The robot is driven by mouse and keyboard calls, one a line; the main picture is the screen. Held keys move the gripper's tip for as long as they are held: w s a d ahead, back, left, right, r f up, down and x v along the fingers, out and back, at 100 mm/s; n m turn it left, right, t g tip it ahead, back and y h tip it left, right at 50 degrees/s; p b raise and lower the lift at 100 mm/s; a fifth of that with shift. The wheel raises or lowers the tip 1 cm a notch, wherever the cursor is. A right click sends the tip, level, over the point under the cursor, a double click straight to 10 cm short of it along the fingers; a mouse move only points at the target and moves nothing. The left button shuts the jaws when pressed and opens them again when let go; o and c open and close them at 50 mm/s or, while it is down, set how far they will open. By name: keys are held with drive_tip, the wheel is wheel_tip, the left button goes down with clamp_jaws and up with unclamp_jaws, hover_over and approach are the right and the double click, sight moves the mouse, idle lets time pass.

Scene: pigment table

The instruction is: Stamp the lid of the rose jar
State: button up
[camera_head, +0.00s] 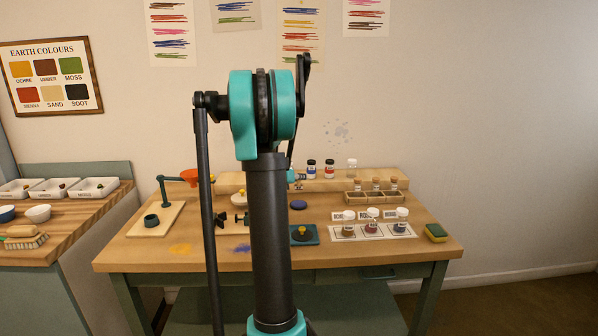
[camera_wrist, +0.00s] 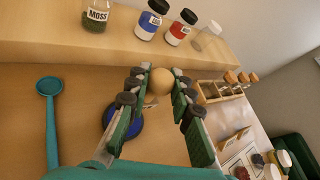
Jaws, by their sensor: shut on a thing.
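My gripper (camera_wrist: 160,74) is shut on a round tan wooden knob (camera_wrist: 160,84), held between its two green-and-black fingers in the wrist view. What is under the knob is mostly hidden. A round blue pad (camera_wrist: 137,126) lies below and partly behind the left finger; it also shows on the table in the head view (camera_head: 298,204). A red-labelled jar (camera_wrist: 180,27) and a blue-labelled jar (camera_wrist: 150,20), both dark-lidded, stand on the back shelf. Three white-lidded jars, the middle one reddish (camera_head: 372,221), stand on a white card. I cannot read which jar is rose.
A green jar marked moss (camera_wrist: 96,16) and a clear jar (camera_head: 352,168) share the shelf. A wooden rack (camera_head: 371,198) holds corked bottles. A teal scoop (camera_wrist: 50,88) lies left. A sponge (camera_head: 436,232) sits at the right edge. My arm hides the table's middle.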

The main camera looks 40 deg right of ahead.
sight(299, 188)
drive_tip(key=shift+f, duration=2.85)
drive_tip(key=shift+f, duration=0.55)
drive_tip(key=shift+r, duration=0.1)
drive_tip(key=shift+r, duration=3.45)
